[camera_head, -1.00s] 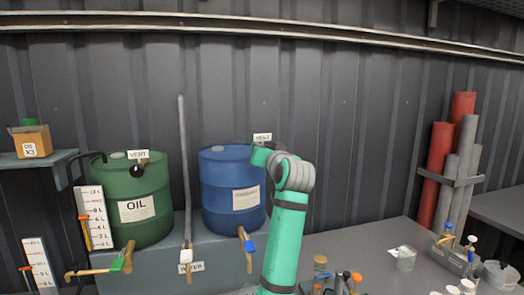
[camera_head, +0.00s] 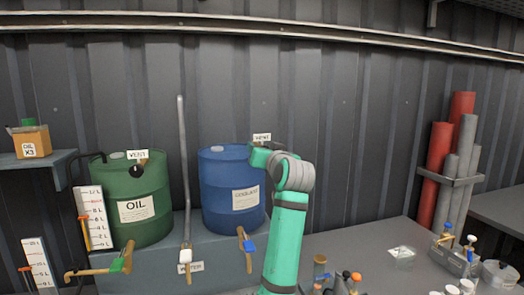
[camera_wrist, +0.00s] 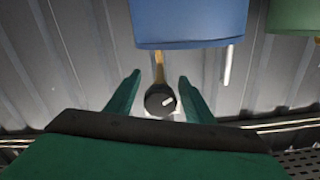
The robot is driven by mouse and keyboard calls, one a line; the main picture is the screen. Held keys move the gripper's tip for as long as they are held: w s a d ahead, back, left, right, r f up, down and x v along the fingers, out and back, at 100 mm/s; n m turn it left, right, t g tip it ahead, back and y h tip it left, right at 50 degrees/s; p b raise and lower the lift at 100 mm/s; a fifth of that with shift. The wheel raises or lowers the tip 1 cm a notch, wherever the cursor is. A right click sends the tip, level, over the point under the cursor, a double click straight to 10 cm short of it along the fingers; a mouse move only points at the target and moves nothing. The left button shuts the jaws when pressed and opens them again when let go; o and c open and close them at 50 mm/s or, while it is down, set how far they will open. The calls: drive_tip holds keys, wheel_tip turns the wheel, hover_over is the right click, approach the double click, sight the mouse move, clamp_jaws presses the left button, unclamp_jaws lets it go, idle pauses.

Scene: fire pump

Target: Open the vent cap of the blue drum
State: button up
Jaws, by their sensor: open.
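The blue drum (camera_head: 222,190) stands on a grey bench, left of my arm in the head view. It fills the upper middle of the wrist view (camera_wrist: 190,20), which looks upside down. A dark round vent cap (camera_wrist: 158,101) with a pale mark sits by the drum's rim on a brass-coloured stem. My gripper (camera_wrist: 159,78) is open, with one green finger on each side of the cap. I cannot tell whether the fingers touch it. In the head view my gripper (camera_head: 261,156) is by the drum's upper right, and my arm hides the cap.
A green oil drum (camera_head: 136,205) with its own vent stands to the left. A grey upright pipe (camera_head: 183,165) stands between the drums. Taps with coloured handles stick out in front. The corrugated wall (camera_head: 350,120) is close behind. Bottles and small vessels crowd the bench at right.

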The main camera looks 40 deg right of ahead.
drive_tip(key=v, duration=1.1)
